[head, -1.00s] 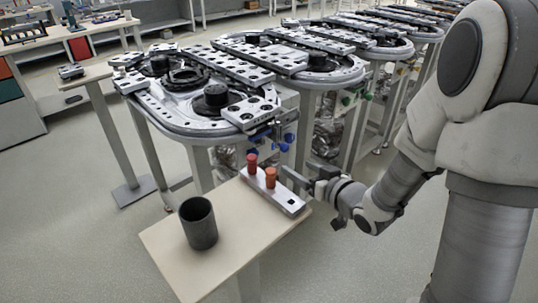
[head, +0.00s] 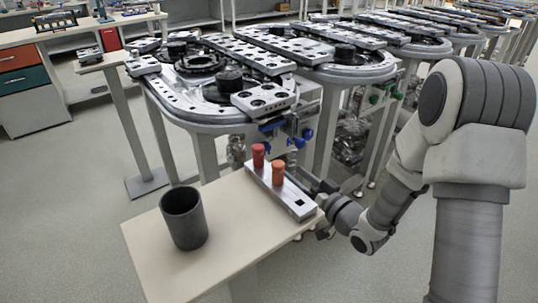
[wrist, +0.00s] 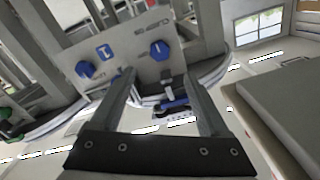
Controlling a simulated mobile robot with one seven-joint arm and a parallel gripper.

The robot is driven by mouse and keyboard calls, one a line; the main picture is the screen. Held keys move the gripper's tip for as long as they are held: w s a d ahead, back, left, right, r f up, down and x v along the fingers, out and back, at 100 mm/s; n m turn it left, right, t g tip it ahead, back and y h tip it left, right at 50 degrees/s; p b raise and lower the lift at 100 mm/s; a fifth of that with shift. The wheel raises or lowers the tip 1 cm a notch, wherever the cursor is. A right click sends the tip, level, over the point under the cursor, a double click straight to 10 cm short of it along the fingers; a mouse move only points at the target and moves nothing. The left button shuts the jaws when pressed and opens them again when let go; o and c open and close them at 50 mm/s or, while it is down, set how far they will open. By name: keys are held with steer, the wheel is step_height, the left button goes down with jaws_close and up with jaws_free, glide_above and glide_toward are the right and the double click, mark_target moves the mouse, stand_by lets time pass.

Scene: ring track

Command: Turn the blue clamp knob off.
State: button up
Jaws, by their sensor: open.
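In the wrist view, a light panel carries two blue knobs: a right one (wrist: 160,50) with dark lettering beside it that looks like "CLAMPS", and a left one (wrist: 85,69) with lettering too small to read. The right knob has a pale line on its face. In the head view, small blue knobs (head: 307,133) show at the front of the nearest track station. My gripper (wrist: 160,82) is open and empty, its two fingers reaching toward the panel. The right knob appears ahead between the fingertips, apart from them. In the head view the fingers are mostly hidden.
A side table (head: 150,240) in front holds a dark cup (head: 184,218) and a silver block (head: 285,192) with a red peg (head: 258,155) and an orange peg (head: 278,173). My arm passes close to its right edge. A blue lever (wrist: 174,105) sits below the right knob.

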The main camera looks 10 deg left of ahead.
mark_target(266, 150)
steer(key=b+x, duration=0.2)
steer(key=x, duration=0.9)
steer(key=shift+w+a, duration=0.15)
jaws_close()
